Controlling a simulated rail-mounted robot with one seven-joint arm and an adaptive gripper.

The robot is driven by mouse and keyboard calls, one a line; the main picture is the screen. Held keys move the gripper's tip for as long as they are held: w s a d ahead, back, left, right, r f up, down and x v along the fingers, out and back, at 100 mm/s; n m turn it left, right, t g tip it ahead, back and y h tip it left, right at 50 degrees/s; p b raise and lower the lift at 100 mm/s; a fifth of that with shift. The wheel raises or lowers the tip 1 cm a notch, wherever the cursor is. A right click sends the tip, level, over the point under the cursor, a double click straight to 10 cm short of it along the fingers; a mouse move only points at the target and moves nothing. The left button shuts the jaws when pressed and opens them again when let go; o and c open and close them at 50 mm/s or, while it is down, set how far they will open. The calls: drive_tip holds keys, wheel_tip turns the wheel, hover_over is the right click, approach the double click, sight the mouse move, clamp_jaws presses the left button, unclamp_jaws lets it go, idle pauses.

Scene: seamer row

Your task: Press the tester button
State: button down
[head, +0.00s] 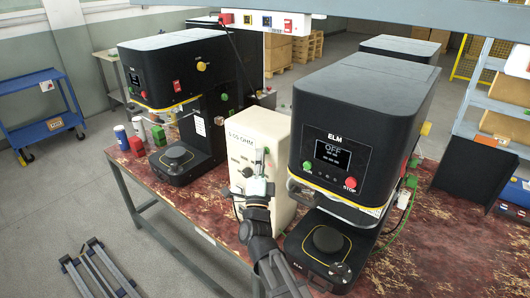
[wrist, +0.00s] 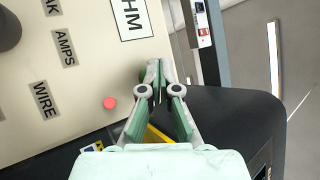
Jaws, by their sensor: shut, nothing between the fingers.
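The tester is a cream box (head: 240,150) marked "OHM" between two black machines; its face also fills the left of the wrist view (wrist: 60,80). A small round red spot (wrist: 110,103) sits on that face in the wrist view; I cannot tell whether it is a button or a lamp. My gripper (head: 265,153) is in front of the right part of the tester's face in the head view and hides part of it. In the wrist view my gripper (wrist: 153,68) is shut and empty, its tips right of the red spot and below the OHM label. Contact with the face cannot be told.
A black ELM machine (head: 355,110) with a lit OFF display stands close right of the tester, another (head: 170,70) to its left. A dark knob (wrist: 8,30) is on the tester's face. Cans and small blocks (head: 137,146) stand at the bench's left end.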

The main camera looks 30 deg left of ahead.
drive_tip(key=shift+s, duration=0.65)
drive_tip(key=shift+s, duration=0.1)
drive_tip(key=shift+s+a+b, duration=0.15)
drive_tip(key=shift+s+b, duration=0.25)
drive_tip(key=shift+s, duration=0.8)
drive_tip(key=shift+s+a+b, duration=0.1)
drive_tip(key=shift+s+b, duration=0.25)
drive_tip(key=shift+s, duration=0.85)
drive_tip(key=shift+f, duration=0.1)
